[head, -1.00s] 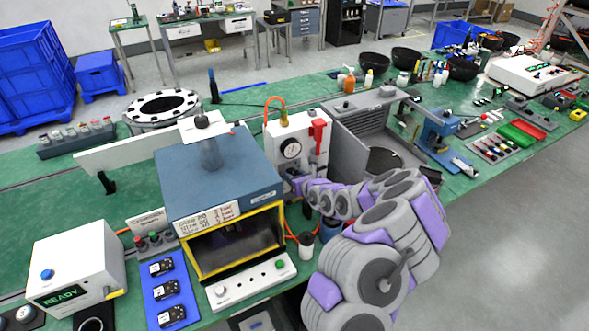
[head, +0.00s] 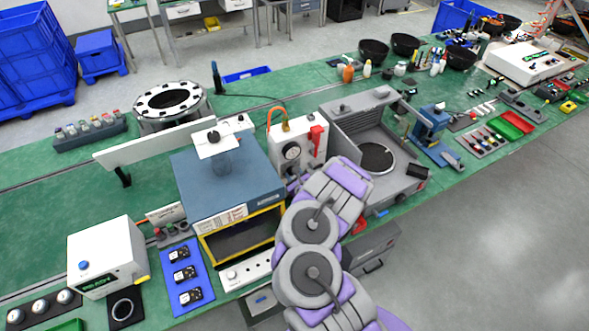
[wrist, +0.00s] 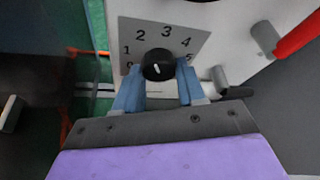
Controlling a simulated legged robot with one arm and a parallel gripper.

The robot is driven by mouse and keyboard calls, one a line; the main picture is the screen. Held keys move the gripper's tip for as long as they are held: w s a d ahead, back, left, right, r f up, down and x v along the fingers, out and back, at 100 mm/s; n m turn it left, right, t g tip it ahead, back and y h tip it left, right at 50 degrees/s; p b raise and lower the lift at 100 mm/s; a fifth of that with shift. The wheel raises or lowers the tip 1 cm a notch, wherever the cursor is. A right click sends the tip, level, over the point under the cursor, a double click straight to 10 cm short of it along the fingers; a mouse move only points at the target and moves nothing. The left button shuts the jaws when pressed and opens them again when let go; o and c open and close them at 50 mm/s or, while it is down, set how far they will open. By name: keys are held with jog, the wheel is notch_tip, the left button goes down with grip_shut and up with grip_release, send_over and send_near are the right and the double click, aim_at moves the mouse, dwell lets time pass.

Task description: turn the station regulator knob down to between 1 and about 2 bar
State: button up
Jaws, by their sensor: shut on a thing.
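The station regulator knob (wrist: 157,65) is a small black round knob with a short white mark, in the middle of the wrist view. The mark points roughly up, between the printed 2 and 3 as far as I can tell. A grey scale plate (wrist: 186,36) with numbers surrounds it. My gripper (wrist: 158,76) has its blue fingers on either side of the knob and is shut on it. In the head view the white station box (head: 303,151) shows its round gauge (head: 291,150); the needle is too small to read.
A red handle (wrist: 299,36) juts out right of the plate in the wrist view, with a grey stub (wrist: 266,36) beside it. In the head view a blue-topped chamber (head: 222,184) stands left of the station and a grey open-lidded unit (head: 372,135) right.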

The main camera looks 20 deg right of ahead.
jog(key=shift+a+n+t+h+p, duration=0.1)
jog(key=shift+n+t+h+p, duration=0.2)
jog(key=shift+n+h+p, duration=0.7)
jog(key=shift+n, duration=0.3)
jog(key=o, duration=1.1)
jog(key=shift+w, duration=0.1)
jog(key=shift+c, duration=0.2)
jog(key=m+y+b, duration=0.1)
jog(key=b, duration=0.2)
jog(key=m+y+b, duration=0.1)
jog(key=m+b, duration=0.1)
jog(key=b, duration=0.1)
jog(key=m+y+b, duration=0.1)
jog(key=b, duration=0.2)
jog(key=shift+d+f+m+b, duration=0.2)
jog(key=shift+d+m+b, duration=0.1)
jog(key=shift+b, duration=0.1)
